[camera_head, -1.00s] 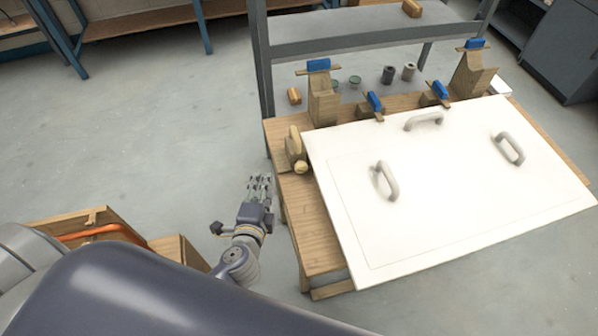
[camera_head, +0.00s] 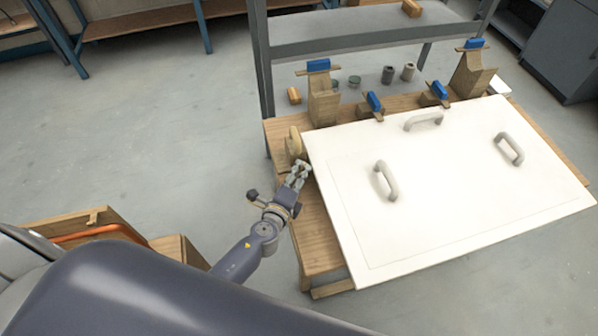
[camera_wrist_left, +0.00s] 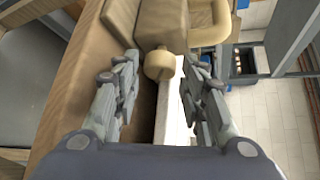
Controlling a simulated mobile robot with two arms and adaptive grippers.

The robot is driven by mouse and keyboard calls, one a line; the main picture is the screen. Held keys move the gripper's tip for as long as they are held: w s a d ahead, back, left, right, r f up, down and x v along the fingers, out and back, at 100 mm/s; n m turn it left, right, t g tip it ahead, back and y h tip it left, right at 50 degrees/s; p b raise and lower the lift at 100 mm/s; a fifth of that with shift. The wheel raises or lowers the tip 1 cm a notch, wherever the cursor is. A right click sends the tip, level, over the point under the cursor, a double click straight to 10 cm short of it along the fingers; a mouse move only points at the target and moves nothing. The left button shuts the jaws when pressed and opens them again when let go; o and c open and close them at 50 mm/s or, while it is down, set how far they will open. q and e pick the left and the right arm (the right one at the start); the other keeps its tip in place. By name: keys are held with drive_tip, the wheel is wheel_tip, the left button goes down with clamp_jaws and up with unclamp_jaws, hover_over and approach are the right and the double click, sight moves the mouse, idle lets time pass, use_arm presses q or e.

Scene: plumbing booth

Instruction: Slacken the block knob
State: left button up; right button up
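The block knob (camera_wrist_left: 160,64) is a round tan wooden knob on the front of a wooden block (camera_wrist_left: 161,22) at the left end of the bench. In the left wrist view the knob sits ahead, between my left gripper's fingertips (camera_wrist_left: 168,65), which are spread apart and do not visibly touch it. In the head view my left gripper (camera_head: 297,176) is just in front of the block (camera_head: 294,144) and hides the knob there. My right gripper is not in view.
A white panel (camera_head: 440,190) with several grey handles lies on the wooden bench (camera_head: 318,225), close to the right of my left gripper. Wooden blocks with blue-topped clamps (camera_head: 322,100) stand along its back edge. Open floor (camera_head: 150,130) lies to the left.

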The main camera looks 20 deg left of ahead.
use_arm(q)
drive_tip(key=shift+x, duration=0.8)
drive_tip(key=shift+c, duration=0.3)
drive_tip(key=c, duration=0.7)
drive_tip(key=shift+f+b, duration=0.25)
drive_tip(key=shift+b, duration=0.3)
drive_tip(key=n+t+b, duration=0.1)
drive_tip(key=b, duration=0.5)
drive_tip(key=n+t+h+b, duration=0.1)
drive_tip(key=b, duration=0.5)
drive_tip(key=shift+s+f+n, duration=0.1)
drive_tip(key=shift+f+n, duration=0.2)
drive_tip(key=shift+f, duration=0.05)
drive_tip(key=shift+r+t+b, duration=0.25)
drive_tip(key=shift+t+b, duration=0.05)
drive_tip(key=shift+b, duration=0.2)
